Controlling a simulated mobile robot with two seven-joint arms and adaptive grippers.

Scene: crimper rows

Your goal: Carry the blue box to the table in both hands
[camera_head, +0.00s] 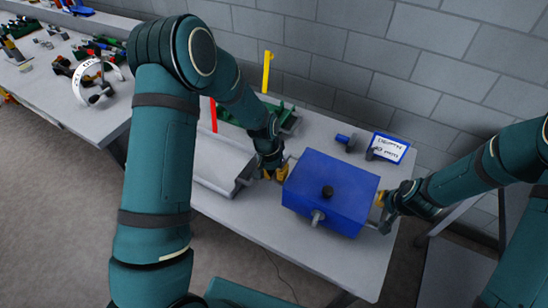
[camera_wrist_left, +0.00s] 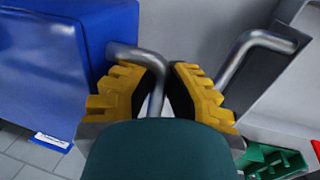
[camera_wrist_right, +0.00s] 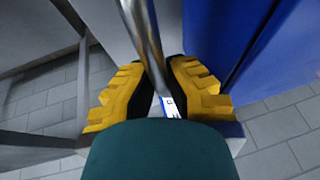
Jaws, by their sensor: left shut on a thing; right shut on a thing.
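The blue box (camera_head: 338,170) has a black knob on top, a metal latch on its front and a metal handle on each side. It is over the right-hand table (camera_head: 345,268); I cannot tell whether it touches the tabletop. My left gripper (camera_head: 277,174) is shut on the box's left handle, a bent metal bar (camera_wrist_left: 156,68) between the yellow fingers in the left wrist view. My right gripper (camera_head: 382,204) is shut on the right handle, a bar (camera_wrist_right: 146,38) in the right wrist view.
A grey case (camera_head: 217,165) with a handle is close to the box's left side. Behind are a green item (camera_head: 290,121), a blue cylinder (camera_head: 346,140) and a depth sign (camera_head: 389,148) before the brick wall. A cluttered second table (camera_head: 50,88) stands at left.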

